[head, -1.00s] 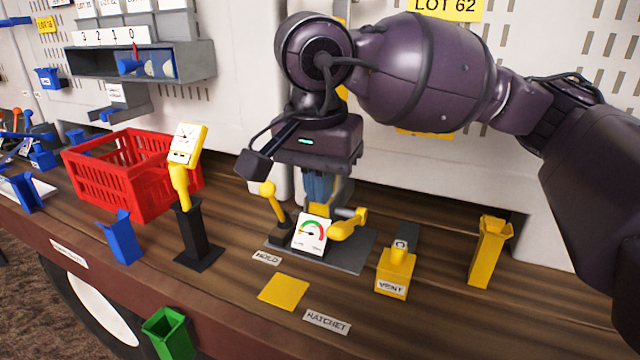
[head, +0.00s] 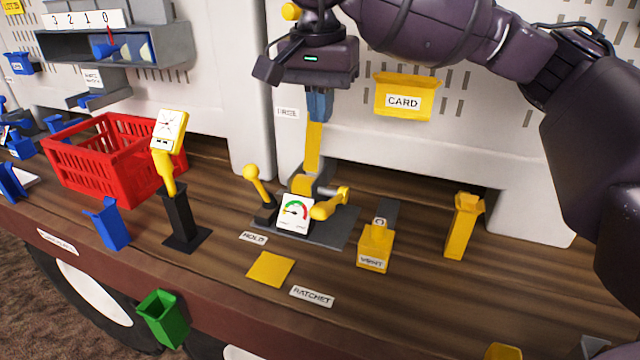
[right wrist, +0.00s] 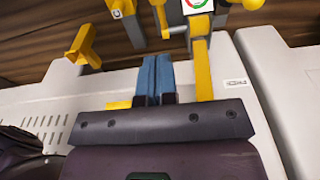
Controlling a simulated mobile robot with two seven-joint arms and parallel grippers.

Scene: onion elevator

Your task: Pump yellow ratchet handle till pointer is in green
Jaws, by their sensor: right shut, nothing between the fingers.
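The yellow ratchet handle (head: 313,148) is an upright bar behind a small white gauge (head: 293,215) on a grey base plate. The gauge has green and red bands. Its pointer seems to lie toward the left, but it is too small to read surely. My right gripper (head: 319,104) has its blue fingers shut and empty, at the upper end of the bar in the head view. In the right wrist view the fingers (right wrist: 155,78) are beside the yellow bar (right wrist: 203,72), not around it. Whether they touch it I cannot tell. My left gripper is not in view.
A yellow ball-topped lever (head: 257,190) is left of the gauge, a yellow knobbed lever (head: 330,205) right. The yellow VENT block (head: 375,247) and a yellow holder (head: 462,225) stand further right. A red crate (head: 95,170) and yellow meter (head: 167,140) are left.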

